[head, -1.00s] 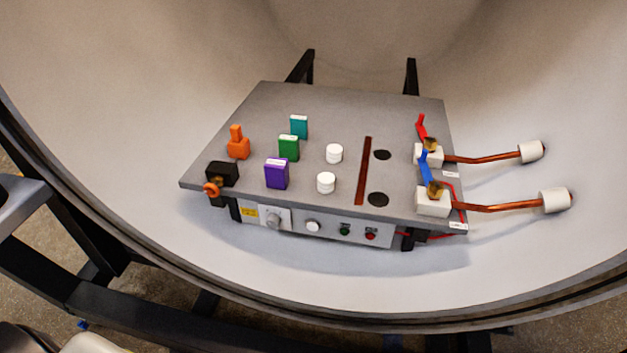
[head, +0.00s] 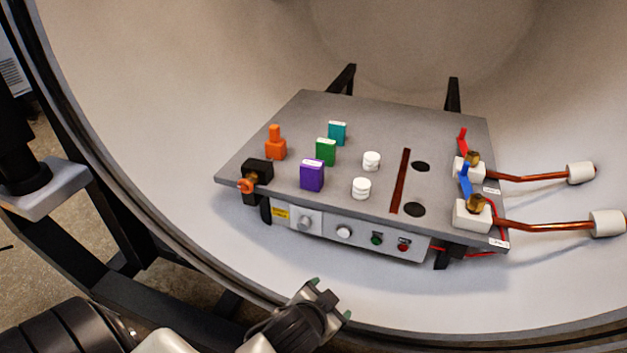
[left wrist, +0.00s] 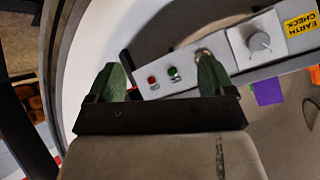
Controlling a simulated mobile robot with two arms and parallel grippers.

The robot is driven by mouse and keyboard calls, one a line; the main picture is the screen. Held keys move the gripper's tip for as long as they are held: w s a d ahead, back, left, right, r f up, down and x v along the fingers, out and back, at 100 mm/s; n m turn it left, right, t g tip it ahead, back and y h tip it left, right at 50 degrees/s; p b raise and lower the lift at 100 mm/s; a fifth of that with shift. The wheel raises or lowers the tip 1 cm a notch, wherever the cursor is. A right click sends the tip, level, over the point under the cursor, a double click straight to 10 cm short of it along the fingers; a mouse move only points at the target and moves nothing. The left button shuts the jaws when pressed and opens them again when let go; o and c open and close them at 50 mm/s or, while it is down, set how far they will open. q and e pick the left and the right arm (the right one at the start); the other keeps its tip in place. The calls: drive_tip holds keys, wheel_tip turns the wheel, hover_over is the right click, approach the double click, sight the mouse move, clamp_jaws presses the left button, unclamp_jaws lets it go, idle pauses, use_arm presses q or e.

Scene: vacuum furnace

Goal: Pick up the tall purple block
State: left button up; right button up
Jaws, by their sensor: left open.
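The tall purple block (head: 312,175) stands upright on the grey plate (head: 400,120), near its front edge, left of the middle. A green block (head: 326,152) and a teal block (head: 337,133) stand behind it. My left gripper (head: 331,298) is in front of and below the plate, near the chamber rim, open and empty, well apart from the purple block. In the left wrist view the open fingers (left wrist: 160,78) face the control panel, and part of the purple block (left wrist: 267,92) shows at the right, appearing upside down. My right gripper is not in view.
An orange piece (head: 275,147) and a black clamp (head: 257,171) are left of the block. Two white knobs (head: 361,188) are to its right. Copper rods (head: 540,226) stick out at the right. The chamber rim (head: 190,255) curves in front.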

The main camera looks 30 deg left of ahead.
use_arm(q)
drive_tip(key=w+d+r+m+t+h, duration=0.3)
drive_tip(key=w+r+m+t, duration=0.15)
drive_tip(key=r, duration=0.45)
drive_tip(key=w+d+r+m+t+h, duration=0.3)
drive_tip(key=w+r+t, duration=0.2)
drive_tip(key=r, duration=0.5)
drive_tip(key=d+r+m+g+h, duration=0.3)
drive_tip(key=d+r+m+h, duration=0.25)
drive_tip(key=m+h, duration=0.5)
drive_tip(key=m+g+y, duration=1.1)
drive_tip(key=g+y, duration=0.2)
drive_tip(key=y, duration=0.3)
approach(311, 165)
wheel_tip(311, 165, down, 2)
drive_tip(key=x, duration=0.5)
drive_tip(key=shift+w+d, duration=0.1)
drive_tip(key=shift+w, duration=0.3)
drive_tip(key=shift+m, duration=0.3)
drive_tip(key=x, duration=0.5)
drive_tip(key=shift+w+a+f+p, duration=0.1)
drive_tip(key=shift+a+f+p, duration=0.2)
drive_tip(key=shift+p, duration=0.1)
